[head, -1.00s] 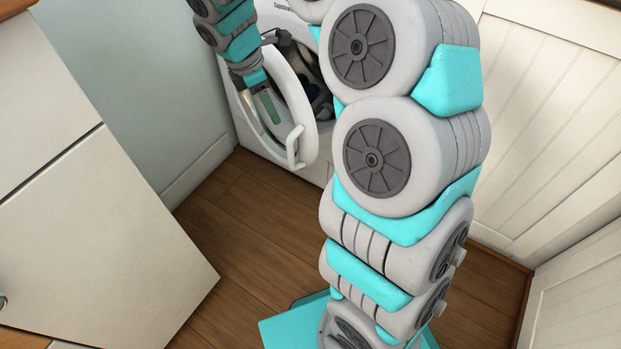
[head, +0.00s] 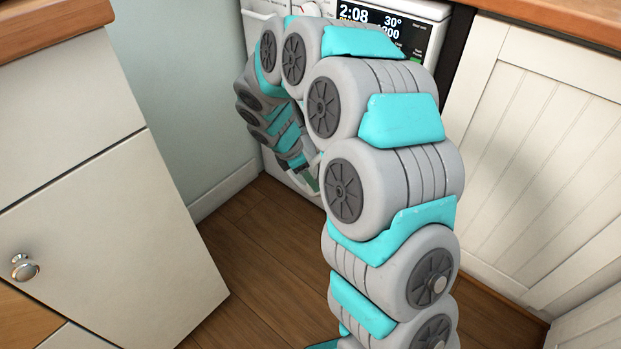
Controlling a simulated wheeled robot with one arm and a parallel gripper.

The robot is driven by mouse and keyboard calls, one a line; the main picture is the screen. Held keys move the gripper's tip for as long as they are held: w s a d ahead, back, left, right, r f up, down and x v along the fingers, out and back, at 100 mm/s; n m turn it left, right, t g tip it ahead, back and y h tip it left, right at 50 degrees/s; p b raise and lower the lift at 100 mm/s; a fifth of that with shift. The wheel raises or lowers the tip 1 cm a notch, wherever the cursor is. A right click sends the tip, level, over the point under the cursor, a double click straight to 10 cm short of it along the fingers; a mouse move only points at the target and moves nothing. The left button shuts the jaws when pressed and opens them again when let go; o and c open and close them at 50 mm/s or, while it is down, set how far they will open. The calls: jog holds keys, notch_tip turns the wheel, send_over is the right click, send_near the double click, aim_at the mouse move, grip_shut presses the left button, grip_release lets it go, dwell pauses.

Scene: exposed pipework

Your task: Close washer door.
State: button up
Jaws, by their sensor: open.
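The white washer (head: 440,12) stands at the back, with a lit black display panel (head: 412,28) at its top. My arm covers most of its front. The washer door is almost wholly hidden behind my arm and gripper, so I cannot tell how far open it is. My gripper (head: 309,182) points down in front of the lower washer front, with one green finger pad showing. It is open, and nothing shows between its fingers. I cannot tell whether it touches the door.
A white cabinet (head: 100,230) with a round knob (head: 25,267) stands close on the left. White panelled cabinetry (head: 545,150) closes the right side. Bare wooden floor (head: 255,235) lies between the left cabinet and my arm.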

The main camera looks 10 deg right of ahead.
jog(key=shift+d+f, duration=0.1)
jog(key=shift+f, duration=0.2)
jog(key=shift+c, duration=0.2)
grip_shut()
dwell(1.0)
